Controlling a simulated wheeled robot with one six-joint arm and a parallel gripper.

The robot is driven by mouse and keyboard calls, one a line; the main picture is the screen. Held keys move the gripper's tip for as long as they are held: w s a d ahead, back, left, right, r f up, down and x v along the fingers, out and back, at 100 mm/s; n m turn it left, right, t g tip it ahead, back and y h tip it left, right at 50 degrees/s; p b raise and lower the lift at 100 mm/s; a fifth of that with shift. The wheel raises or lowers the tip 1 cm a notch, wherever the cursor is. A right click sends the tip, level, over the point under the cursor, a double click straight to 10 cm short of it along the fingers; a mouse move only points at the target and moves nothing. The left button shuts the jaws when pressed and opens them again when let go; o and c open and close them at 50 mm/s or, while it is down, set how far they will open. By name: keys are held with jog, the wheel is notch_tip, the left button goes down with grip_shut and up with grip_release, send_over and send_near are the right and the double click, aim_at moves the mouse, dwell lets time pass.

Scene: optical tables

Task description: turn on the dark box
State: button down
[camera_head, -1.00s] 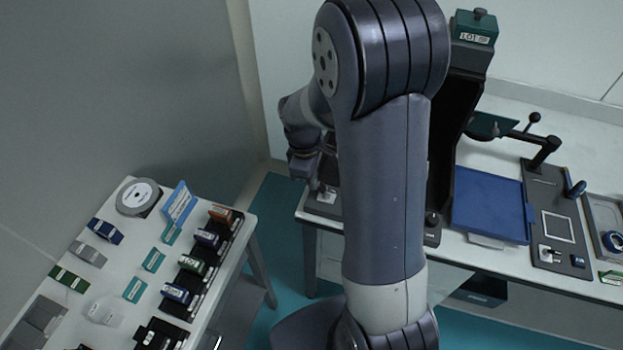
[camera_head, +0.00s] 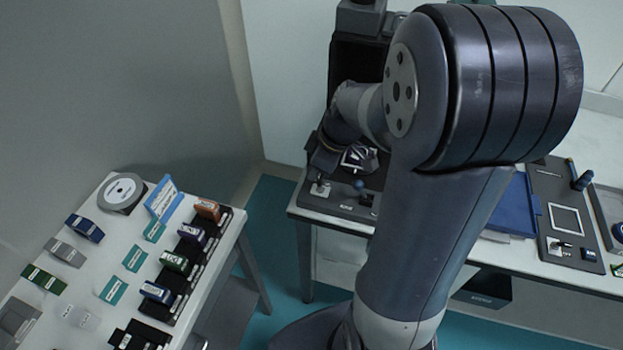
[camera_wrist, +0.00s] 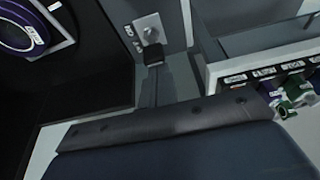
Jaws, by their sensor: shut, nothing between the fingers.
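The dark box (camera_head: 352,62) is a tall black housing at the back table's left end, partly hidden behind my arm. Its grey front base (camera_head: 340,202) carries a small light switch plate with a toggle (camera_head: 319,188) at left and a blue-topped knob (camera_head: 359,185). My gripper (camera_head: 322,170) is low over the base's left end, close to the switch; its fingertips are hard to make out there. In the wrist view my gripper's shut, empty fingers (camera_wrist: 152,58) reach the lower edge of the switch plate (camera_wrist: 148,28). I cannot tell whether they touch the toggle.
A purple ring-shaped part (camera_wrist: 22,32) lies beside the switch in the wrist view. A blue tray (camera_head: 515,208) and a dark panel (camera_head: 565,225) lie on the table to the right. The left table (camera_head: 95,220) holds coloured blocks in a black rack. Teal floor lies between the tables.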

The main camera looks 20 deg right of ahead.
jog(key=y+b, duration=0.1)
jog(key=b, duration=0.1)
jog(key=d+f+t+b, duration=0.1)
jog(key=b, duration=0.2)
jog(key=shift+s+d+y, duration=0.1)
jog(key=shift+s+y, duration=0.25)
jog(key=shift+y, duration=0.05)
jog(key=shift+r, duration=0.6)
jog(key=shift+r+p, duration=0.1)
jog(key=shift+p, duration=0.25)
jog(key=shift+r+p, duration=0.3)
jog(key=shift+r, duration=0.35)
